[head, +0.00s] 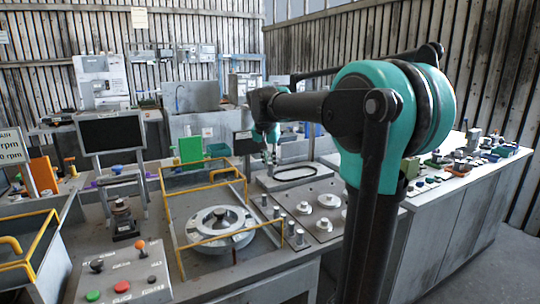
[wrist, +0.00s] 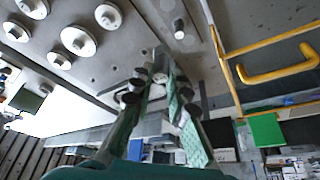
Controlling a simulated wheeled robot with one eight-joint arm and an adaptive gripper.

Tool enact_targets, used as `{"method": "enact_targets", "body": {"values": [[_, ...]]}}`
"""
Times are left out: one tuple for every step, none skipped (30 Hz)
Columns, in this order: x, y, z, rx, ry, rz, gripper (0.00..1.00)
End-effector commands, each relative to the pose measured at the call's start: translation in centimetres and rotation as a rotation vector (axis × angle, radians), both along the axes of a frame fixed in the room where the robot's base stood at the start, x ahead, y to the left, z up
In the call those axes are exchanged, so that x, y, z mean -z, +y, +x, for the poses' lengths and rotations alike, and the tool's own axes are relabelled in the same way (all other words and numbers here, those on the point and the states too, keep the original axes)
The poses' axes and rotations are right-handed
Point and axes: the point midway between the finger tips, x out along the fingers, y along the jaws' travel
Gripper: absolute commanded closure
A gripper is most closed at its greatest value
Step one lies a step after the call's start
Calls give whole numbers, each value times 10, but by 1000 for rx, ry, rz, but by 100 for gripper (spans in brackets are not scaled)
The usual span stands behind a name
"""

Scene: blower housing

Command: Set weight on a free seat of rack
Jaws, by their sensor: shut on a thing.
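My gripper (wrist: 158,80) is shut on a small grey metal weight (wrist: 160,62), seen between its fingertips in the wrist view. In the head view my gripper (head: 270,158) hangs above the back left part of the grey rack plate (head: 340,238); the weight is too small to make out clearly there. The rack also shows in the wrist view (wrist: 150,30). Several round stepped discs (head: 328,201) stand on it, also seen in the wrist view (wrist: 78,40). Small upright metal cylinders (head: 276,212) line its left side. Which seats are free is hard to tell.
Left of the rack, a yellow rail (head: 215,240) surrounds a round grey housing (head: 220,226). A plate with an oval black ring (head: 295,173) lies behind the rack. A white bench (head: 460,172) with small parts stands to the right. My arm hides part of the rack's right side.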

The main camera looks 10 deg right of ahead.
Motion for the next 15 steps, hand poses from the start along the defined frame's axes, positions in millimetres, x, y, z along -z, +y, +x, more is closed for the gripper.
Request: {"method": "enact_targets", "body": {"values": [[6, 0, 0, 0, 0, 0, 100], [9, 0, 0, 0, 0, 0, 100], [13, 0, 0, 0, 0, 0, 100], [16, 0, 0, 0, 0, 0, 100], [20, 0, 0, 0, 0, 0, 100], [24, 0, 0, 0, 0, 0, 100], [27, 0, 0, 0, 0, 0, 100], [31, 0, 0, 0, 0, 0, 100], [35, 0, 0, 0, 0, 0, 100], [38, 0, 0, 0, 0, 0, 100], [41, 0, 0, 0, 0, 0, 100], [46, 0, 0, 0, 0, 0, 100], [49, 0, 0, 0, 0, 0, 100], [52, 0, 0, 0, 0, 0, 100], [57, 0, 0, 0, 0, 0, 100]]}}
